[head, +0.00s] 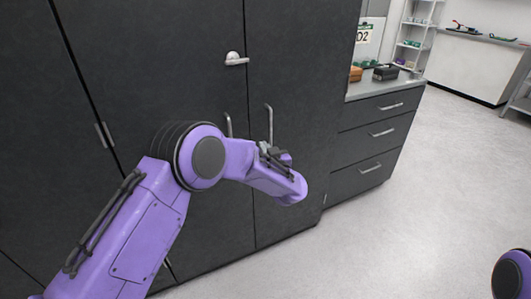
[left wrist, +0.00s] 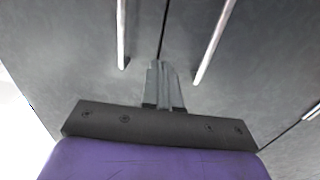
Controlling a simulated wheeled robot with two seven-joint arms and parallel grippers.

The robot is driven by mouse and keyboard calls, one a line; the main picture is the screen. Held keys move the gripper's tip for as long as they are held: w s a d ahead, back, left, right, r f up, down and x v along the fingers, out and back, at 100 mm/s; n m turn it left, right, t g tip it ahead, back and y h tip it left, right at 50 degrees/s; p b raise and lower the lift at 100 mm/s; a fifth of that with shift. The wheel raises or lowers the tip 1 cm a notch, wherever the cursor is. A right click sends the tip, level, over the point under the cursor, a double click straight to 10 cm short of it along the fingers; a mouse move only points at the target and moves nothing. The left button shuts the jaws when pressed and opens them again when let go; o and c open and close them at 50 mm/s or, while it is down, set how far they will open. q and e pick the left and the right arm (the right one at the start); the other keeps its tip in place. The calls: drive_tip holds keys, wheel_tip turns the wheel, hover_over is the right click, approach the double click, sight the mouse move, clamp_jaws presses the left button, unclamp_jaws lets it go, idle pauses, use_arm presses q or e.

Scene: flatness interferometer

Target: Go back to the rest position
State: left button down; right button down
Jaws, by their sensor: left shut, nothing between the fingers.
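My left arm comes in from the left in the head view and bends in front of a tall dark cabinet (head: 205,50). My left gripper (left wrist: 160,68) shows in the left wrist view, with its two grey fingers together and nothing between them. It points at the dark cabinet doors, between two upright bar handles (left wrist: 214,42). I cannot tell whether the fingertips touch the doors. In the head view the fingers are not clear behind the wrist. A bit of my right arm shows at the lower right edge; its gripper is out of view.
A lever handle (head: 236,59) sits higher on the cabinet. A drawer unit (head: 372,135) stands to its right, with an orange box (head: 355,74) and a dark box (head: 386,72) on top. Open pale floor (head: 440,190) lies to the right. Shelves and a white counter stand far back.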

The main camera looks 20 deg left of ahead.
use_arm(q)
drive_tip(key=s+f+g+h, duration=0.2)
drive_tip(key=s+f+h, duration=0.5)
drive_tip(key=s+f, duration=1.25)
drive_tip(key=s+a+f+g, duration=0.1)
drive_tip(key=s+f, duration=0.3)
drive_tip(key=s, duration=0.5)
drive_tip(key=s+a+f+m+g+h, duration=0.1)
drive_tip(key=s+f+g, duration=0.3)
drive_tip(key=s, duration=0.6)
drive_tip(key=s+a+f+g, duration=0.1)
drive_tip(key=s+f+g, duration=0.2)
drive_tip(key=s, duration=0.6)
drive_tip(key=shift+s+a+f+h, duration=0.25)
drive_tip(key=shift+a+f+h, duration=0.1)
drive_tip(key=shift+f, duration=0.2)
